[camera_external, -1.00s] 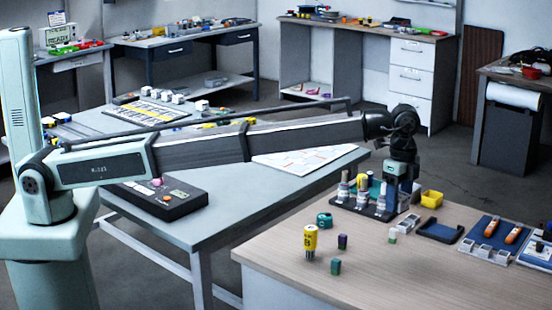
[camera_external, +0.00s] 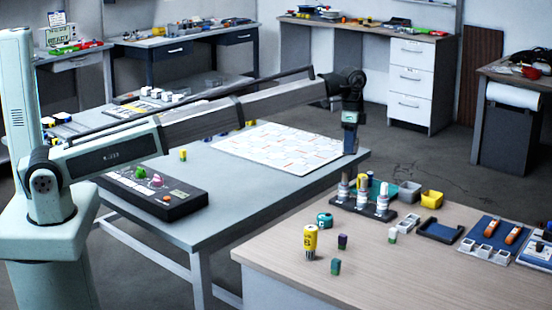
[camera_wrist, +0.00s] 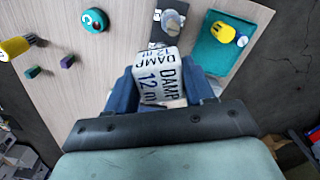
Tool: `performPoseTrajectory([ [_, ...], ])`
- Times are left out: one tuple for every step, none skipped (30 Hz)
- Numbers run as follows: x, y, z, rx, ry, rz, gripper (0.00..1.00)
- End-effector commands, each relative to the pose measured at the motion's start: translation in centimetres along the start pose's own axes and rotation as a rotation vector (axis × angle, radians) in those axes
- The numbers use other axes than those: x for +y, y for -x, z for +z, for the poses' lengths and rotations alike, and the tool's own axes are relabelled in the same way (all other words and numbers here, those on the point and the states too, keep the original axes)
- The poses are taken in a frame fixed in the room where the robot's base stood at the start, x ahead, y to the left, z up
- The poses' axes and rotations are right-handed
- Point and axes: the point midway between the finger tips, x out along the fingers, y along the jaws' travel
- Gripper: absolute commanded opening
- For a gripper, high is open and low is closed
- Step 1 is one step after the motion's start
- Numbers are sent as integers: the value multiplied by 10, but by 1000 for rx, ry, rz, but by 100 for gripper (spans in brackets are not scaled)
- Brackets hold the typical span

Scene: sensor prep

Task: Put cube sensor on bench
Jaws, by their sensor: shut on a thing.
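A white cube sensor (camera_wrist: 160,78) with black "DAMP 12" lettering is between the blue fingers of my gripper (camera_wrist: 163,92) in the wrist view. My gripper is shut on it. In the external view, my gripper (camera_external: 350,138) hangs pointing down, above and behind the black rack; the held cube is too small and dark to make out there. The wood-topped bench (camera_external: 300,270) lies in front and below. Which surface is the task's bench is not marked.
A black rack (camera_external: 347,204) with several white cylinders stands on the wood top, beside a teal tray (camera_wrist: 222,45) and a yellow bin (camera_external: 432,199). A yellow cylinder (camera_external: 310,241) and small blocks stand front left. The grey table (camera_external: 225,210) holds a white sheet and control box.

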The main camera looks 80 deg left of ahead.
Motion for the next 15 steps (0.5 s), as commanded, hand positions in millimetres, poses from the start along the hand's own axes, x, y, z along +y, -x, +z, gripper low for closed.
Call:
performPoseTrajectory([
  [-19, 0, 17, 0, 34, 0, 22],
  [-29, 0, 25, 0, 52, 0, 22],
  [-42, 0, 37, 0, 76, 0, 22],
  [-51, 0, 46, 0, 94, 0, 22],
  [-61, 0, 56, 0, 112, 0, 22],
  [-73, 0, 68, 0, 136, 0, 22],
  [-82, 0, 77, 0, 154, 0, 22],
  [-92, 0, 87, 0, 173, 0, 22],
  [-103, 0, 100, 0, 198, 0, 22],
  [-112, 0, 110, 0, 216, 0, 22],
  [-121, 0, 120, 0, 234, 0, 22],
  [-132, 0, 134, 0, 258, 0, 22],
  [-140, 0, 144, 0, 276, 0, 22],
  [-148, 0, 154, 0, 294, 0, 22],
  [-159, 0, 168, 0, 319, 0, 22],
])
